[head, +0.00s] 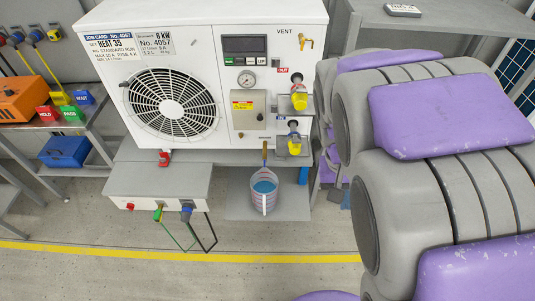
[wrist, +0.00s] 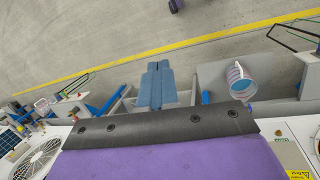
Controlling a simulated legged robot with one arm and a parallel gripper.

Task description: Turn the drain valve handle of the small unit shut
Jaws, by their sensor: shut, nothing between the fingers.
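A white unit (head: 205,75) with a round fan grille stands in the head view; the frames do not show whether it is the small unit. A thin upright lever (head: 265,153), perhaps its drain valve handle, hangs under its lower edge, just above a jug of blue liquid (head: 263,198). The jug also shows in the wrist view (wrist: 240,82). My gripper (wrist: 156,82) points out over the floor in the wrist view, its blue-grey fingers together and empty. It is beside the jug and apart from it. In the head view my arm hides most of it.
Yellow-capped fittings (head: 299,98) stick out at the unit's right side. A grey box (head: 160,184) with hanging cables juts out left of the jug. Another white unit with a fan (wrist: 38,160) is at the wrist view's lower left. The floor (head: 130,270) in front is clear.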

